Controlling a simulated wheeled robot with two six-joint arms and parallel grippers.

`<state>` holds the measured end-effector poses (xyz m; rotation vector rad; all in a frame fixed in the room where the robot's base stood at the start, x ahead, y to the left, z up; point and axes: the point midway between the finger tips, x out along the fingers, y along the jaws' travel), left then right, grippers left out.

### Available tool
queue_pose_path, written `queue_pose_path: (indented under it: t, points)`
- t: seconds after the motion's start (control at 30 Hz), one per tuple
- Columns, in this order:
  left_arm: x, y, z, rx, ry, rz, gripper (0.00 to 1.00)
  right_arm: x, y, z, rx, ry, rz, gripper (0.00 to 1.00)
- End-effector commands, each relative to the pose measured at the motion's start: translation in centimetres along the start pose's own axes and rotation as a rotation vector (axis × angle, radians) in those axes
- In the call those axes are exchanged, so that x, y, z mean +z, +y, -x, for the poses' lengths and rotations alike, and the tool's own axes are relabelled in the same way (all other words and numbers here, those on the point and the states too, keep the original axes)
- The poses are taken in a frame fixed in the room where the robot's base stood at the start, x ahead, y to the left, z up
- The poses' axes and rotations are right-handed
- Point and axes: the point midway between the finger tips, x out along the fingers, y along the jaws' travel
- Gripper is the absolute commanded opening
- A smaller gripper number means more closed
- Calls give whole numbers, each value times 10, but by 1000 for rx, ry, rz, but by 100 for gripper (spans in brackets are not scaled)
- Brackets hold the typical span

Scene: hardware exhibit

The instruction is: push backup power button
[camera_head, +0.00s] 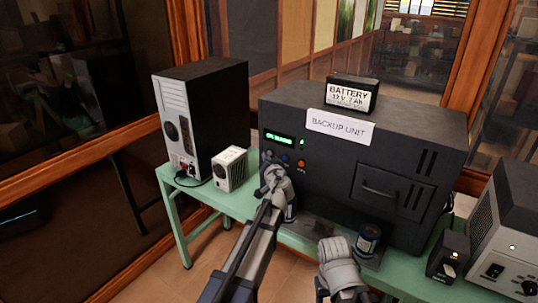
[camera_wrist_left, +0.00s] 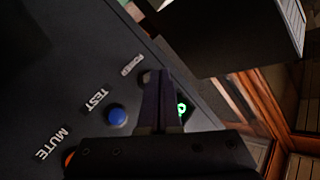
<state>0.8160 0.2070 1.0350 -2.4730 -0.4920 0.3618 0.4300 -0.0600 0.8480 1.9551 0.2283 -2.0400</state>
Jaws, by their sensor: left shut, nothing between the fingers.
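The backup unit (camera_head: 330,165) is a dark box with a white label, standing on a green table. Its left front has a green display (camera_head: 279,139) and a row of small buttons. In the left wrist view I read POWER, TEST and MUTE beside them. The test button (camera_wrist_left: 116,117) is blue; an orange button edge (camera_wrist_left: 69,157) shows by MUTE. My left gripper (camera_head: 271,169) is shut and empty, its tips (camera_wrist_left: 159,76) over or beside the power button; I cannot tell if they touch.
A battery (camera_head: 352,96) lies on top of the unit. A black-and-white tower (camera_head: 205,115) and a small white box (camera_head: 229,168) stand left.

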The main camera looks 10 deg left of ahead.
Motion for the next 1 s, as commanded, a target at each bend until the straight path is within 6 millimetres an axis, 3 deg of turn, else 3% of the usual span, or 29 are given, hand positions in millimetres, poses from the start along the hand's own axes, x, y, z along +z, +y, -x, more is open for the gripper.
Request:
queue_pose_path:
  t: [0.37,1.0]
  points:
    - [2,-2,3,0,0,0,0,0,0,0,0,0,0,60]
    - [30,-30,42,0,0,0,0,0,0,0,0,0,0,60]
